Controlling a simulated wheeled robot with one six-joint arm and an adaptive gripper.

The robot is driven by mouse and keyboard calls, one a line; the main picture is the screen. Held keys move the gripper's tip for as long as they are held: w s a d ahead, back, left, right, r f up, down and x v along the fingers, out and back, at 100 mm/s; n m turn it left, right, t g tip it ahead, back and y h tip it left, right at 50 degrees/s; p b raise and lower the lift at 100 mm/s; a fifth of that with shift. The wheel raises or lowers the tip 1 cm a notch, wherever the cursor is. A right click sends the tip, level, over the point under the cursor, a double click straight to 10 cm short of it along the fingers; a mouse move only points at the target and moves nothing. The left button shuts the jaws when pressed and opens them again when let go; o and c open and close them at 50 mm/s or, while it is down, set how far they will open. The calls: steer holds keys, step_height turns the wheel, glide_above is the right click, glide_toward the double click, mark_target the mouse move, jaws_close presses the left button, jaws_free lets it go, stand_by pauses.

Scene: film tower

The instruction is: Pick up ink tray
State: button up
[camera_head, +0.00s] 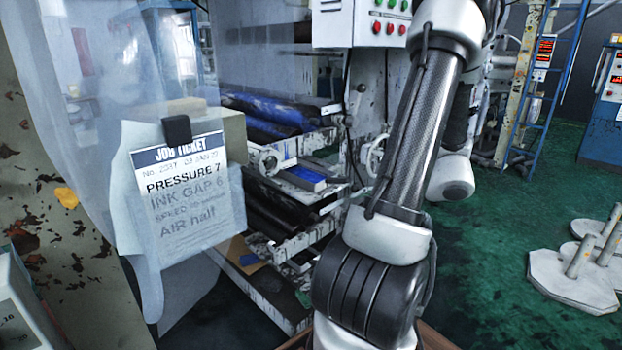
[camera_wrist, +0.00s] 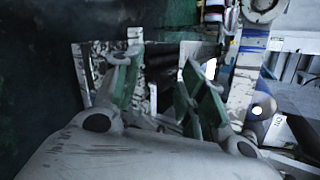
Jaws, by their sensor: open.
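A small tray-like part with blue in it (camera_head: 304,177) sits on the printing machine's side in the head view, below the blue rollers. It looks like the ink tray, but I cannot be sure. My gripper (camera_wrist: 160,86) shows in the wrist view with its two green-padded fingers apart and nothing clearly between them. Metal machine parts lie behind the fingers. I cannot pick out the tray there. In the head view my arm crosses the middle and hides part of the machine; my gripper does not show.
A clipped job ticket (camera_head: 183,190) and a translucent sheet (camera_head: 105,90) hang at the left. A box with buttons (camera_head: 362,22) is above the machine. Pale weighted bases (camera_head: 572,282) stand at the right, near a blue ladder (camera_head: 548,95). Green floor (camera_head: 490,245) is open between.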

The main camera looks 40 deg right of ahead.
mark_target(347, 181)
steer(key=w+d+r+t+h, duration=0.1)
steer(key=w, duration=0.1)
steer(key=w+d+r+n+t, duration=0.1)
steer(key=w+d, duration=0.1)
steer(key=w+d+r+t+h, duration=0.1)
steer(key=w+d, duration=0.1)
steer(key=shift+w+d+r+n+h, duration=0.15)
steer(key=shift+w+r+n+h, duration=0.15)
steer(key=shift+r+n, duration=0.1)
steer(key=x, duration=0.7)
steer(key=shift+s+f, duration=0.1)
steer(key=shift+f, duration=0.2)
jaws_close()
